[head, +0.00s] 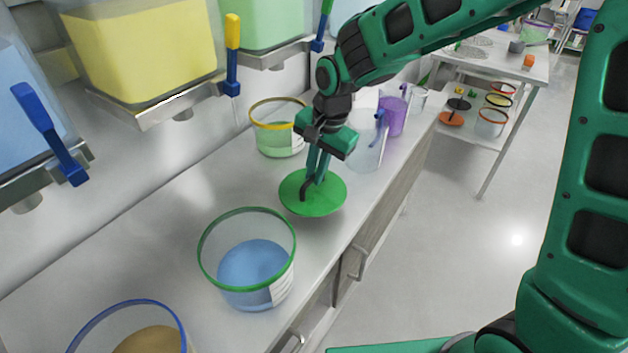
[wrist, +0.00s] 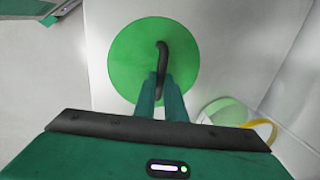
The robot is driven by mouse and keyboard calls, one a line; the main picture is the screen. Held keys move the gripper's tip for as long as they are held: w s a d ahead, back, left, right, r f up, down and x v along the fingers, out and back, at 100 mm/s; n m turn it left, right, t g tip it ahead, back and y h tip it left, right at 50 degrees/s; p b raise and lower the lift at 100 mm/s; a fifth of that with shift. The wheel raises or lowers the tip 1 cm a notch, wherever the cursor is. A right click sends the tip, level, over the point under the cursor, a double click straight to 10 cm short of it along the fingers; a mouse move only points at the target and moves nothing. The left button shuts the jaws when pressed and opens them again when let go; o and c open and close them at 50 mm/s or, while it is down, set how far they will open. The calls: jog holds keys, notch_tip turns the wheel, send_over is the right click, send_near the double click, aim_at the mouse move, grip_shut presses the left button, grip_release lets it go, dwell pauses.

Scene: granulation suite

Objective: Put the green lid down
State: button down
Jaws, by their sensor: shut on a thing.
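The green lid (head: 325,199) is a flat round disc with a dark bent handle. In the head view it is over the counter, between the green-rimmed bucket and the yellow-rimmed bucket. My gripper (head: 308,188) is above the lid, its fingers shut on the handle. In the wrist view the lid (wrist: 130,62) lies flat beyond my fingertips (wrist: 162,80), which close on its handle. I cannot tell whether the lid touches the counter or is held just above it.
The green-rimmed bucket (head: 205,258) with blue contents stands open at the front. A yellow-rimmed bucket (head: 262,128) stands behind the lid; a clear jug (head: 368,150) and purple container (head: 393,115) stand further back. A blue-rimmed bucket (head: 88,327) is front left. Bare counter (head: 150,225) lies left of the lid.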

aim_at(315, 188)
jog(key=shift+f, duration=1.75)
jog(key=c, duration=1.8)
grip_release()
jog(key=shift+f, duration=0.1)
jog(key=r, duration=0.4)
jog(key=s+d+r, duration=0.1)
jog(key=r, duration=0.3)
jog(key=d+r, duration=0.1)
jog(key=r, duration=0.3)
jog(key=shift+s, duration=0.2)
